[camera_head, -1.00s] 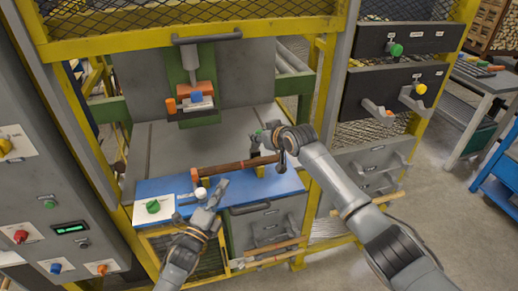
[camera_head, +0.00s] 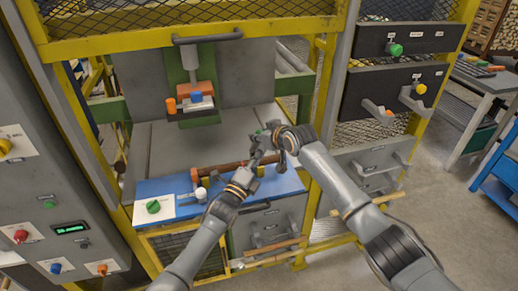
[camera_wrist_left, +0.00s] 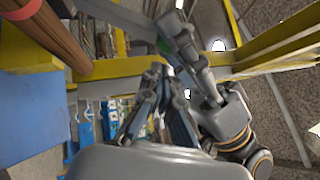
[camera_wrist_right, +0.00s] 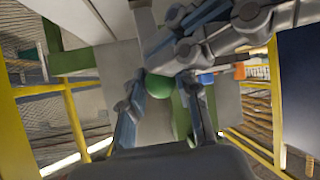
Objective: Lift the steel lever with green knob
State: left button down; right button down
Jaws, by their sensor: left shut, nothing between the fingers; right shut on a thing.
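The green knob (camera_wrist_right: 158,86) of the steel lever sits between the fingers of my right gripper (camera_wrist_right: 160,90) in the right wrist view. In the head view the right gripper (camera_head: 268,138) is shut over the blue bench's right back side, and only a speck of green shows there. My left gripper (camera_head: 258,162) is shut and empty, close to the right gripper. In the left wrist view its fingers (camera_wrist_left: 155,75) are together, with the right gripper just beyond them.
A brown wooden bar (camera_head: 222,168) lies along the blue bench (camera_head: 150,188). A white plate with a green button (camera_head: 153,206) is at its left. A press head (camera_head: 195,102) stands behind. Drawers with knobs (camera_head: 396,49) are at the right, a control cabinet (camera_head: 60,190) at the left.

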aim_at(257, 143)
pick_arm(q)
jog(key=shift+w+a+r, duration=0.25)
jog(key=shift+w+r, duration=0.05)
jog(key=shift+w, duration=0.35)
pick_arm(e)
jog(key=shift+a+r, duration=0.2)
jog(key=shift+r, duration=0.35)
jog(key=shift+a, duration=0.1)
pick_arm(q)
jog(key=shift+w+a+r, duration=0.4)
jog(key=shift+w+r, duration=0.05)
jog(key=shift+w, duration=0.25)
jog(key=shift+r, duration=0.1)
pick_arm(e)
jog(key=shift+f, duration=0.2)
jog(key=c, duration=1.2)
grip_release()
jog(key=shift+o, duration=1)
jog(key=shift+s, duration=0.3)
pick_arm(q)
jog(key=shift+s+r, duration=0.15)
jog(key=shift+s, duration=0.1)
pick_arm(e)
jog(key=shift+f, duration=0.1)
